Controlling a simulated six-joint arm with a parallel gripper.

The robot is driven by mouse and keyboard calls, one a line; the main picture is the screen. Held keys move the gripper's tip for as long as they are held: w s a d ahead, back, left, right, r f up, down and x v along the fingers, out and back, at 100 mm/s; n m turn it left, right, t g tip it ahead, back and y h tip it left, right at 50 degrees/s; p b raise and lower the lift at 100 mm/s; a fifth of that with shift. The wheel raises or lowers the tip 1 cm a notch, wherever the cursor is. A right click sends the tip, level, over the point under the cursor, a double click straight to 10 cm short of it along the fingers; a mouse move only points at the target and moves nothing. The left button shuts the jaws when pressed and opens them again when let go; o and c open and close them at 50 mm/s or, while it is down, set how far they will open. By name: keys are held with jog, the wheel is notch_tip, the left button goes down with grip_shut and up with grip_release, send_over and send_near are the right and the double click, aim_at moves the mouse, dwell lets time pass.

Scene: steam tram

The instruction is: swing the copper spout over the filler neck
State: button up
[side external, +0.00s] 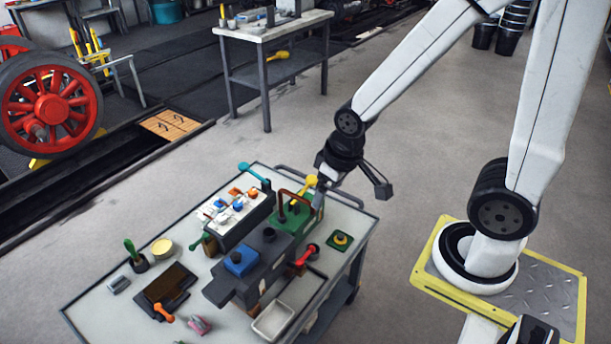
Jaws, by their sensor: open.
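The copper spout (283,201) is a thin brown bent pipe standing on the green block (283,223) on the cart. My gripper (319,197) is open, pointing down at the right side of the spout. A finger overlaps the spout's right end in the picture; I cannot tell whether they touch. I cannot single out the filler neck for certain. A dark round part (269,234) shows on top of the dark grey block, left of and nearer than the spout.
A raised rail runs along the far right edge.

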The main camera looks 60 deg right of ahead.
jog(key=shift+w, duration=0.1)
jog(key=c, duration=0.7)
jog(key=shift+w+d, duration=0.15)
jog(key=shift+w, duration=0.05)
jog(key=c, duration=0.4)
jog(key=shift+w+d+m, duration=0.2)
jog(key=shift+w+m, duration=0.1)
jog(key=shift+m, duration=0.1)
grip_shut()
jog(key=w+d+f+m+g+y, duration=0.1)
jog(key=w+d+f+m, duration=0.3)
jog(key=w+d+m, duration=0.3)
jog(key=w+d+f+m+g+y, duration=0.1)
jog(key=w+d+f+m, duration=0.4)
jog(key=d, duration=0.9)
jog(key=shift+w+f+m+g+y, duration=0.15)
jog(key=shift+w+m+g+y, duration=0.15)
jog(key=shift+w+m, duration=1.8)
jog(key=shift+s+m, duration=0.5)
jog(key=shift+s, duration=0.05)
